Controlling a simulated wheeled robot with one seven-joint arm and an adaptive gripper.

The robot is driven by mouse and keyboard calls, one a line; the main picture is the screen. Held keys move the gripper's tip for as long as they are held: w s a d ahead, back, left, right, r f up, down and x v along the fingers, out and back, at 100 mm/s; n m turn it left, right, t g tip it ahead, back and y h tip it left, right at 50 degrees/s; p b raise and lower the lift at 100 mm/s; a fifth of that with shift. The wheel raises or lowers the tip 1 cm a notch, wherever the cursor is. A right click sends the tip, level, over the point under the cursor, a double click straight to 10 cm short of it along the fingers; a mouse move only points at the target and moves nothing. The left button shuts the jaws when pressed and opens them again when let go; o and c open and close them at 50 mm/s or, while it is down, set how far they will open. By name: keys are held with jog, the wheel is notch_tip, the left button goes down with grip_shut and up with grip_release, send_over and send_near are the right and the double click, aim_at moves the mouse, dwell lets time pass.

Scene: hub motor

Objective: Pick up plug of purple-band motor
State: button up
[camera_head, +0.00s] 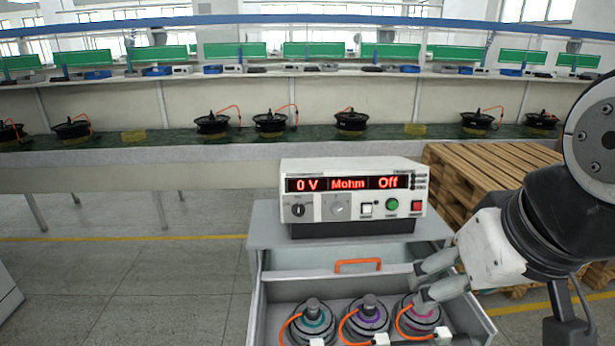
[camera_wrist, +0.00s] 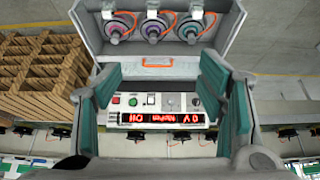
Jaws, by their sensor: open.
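The purple-band motor (camera_head: 368,316) sits in the middle of a row of three motors in the open drawer. Its orange cable loops at its left to a small white plug (camera_head: 381,340) at the lower picture edge. In the wrist view this motor (camera_wrist: 154,26) is at top centre, with the white plug (camera_wrist: 151,14) small beside it. My gripper (camera_head: 419,285) is open and empty, above the drawer's right side, overlapping the pink-band motor in the head view. In the wrist view the fingers (camera_wrist: 158,68) are spread wide, with nothing between them touching.
A teal-band motor (camera_head: 313,323) is left and a pink-band motor (camera_head: 418,314) right in the drawer (camera_head: 256,310). A tester (camera_head: 352,190) reading 0 V stands on the cabinet behind. Wooden pallets (camera_head: 490,172) are at right. Open floor (camera_head: 120,270) lies left.

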jog(key=w+d+f+g+b, duration=0.1)
jog(key=w+f+g+b, duration=0.15)
jog(key=w+f, duration=0.9)
jog(key=g, duration=0.3)
send_over(382, 338)
notch_tip(382, 338, down, 15)
notch_tip(382, 338, down, 9)
jog(key=shift+f, duration=0.15)
jog(key=shift+d+f+p, duration=0.1)
jog(key=shift+f+p, duration=0.35)
jog(key=shift+f, duration=2.25)
grip_shut()
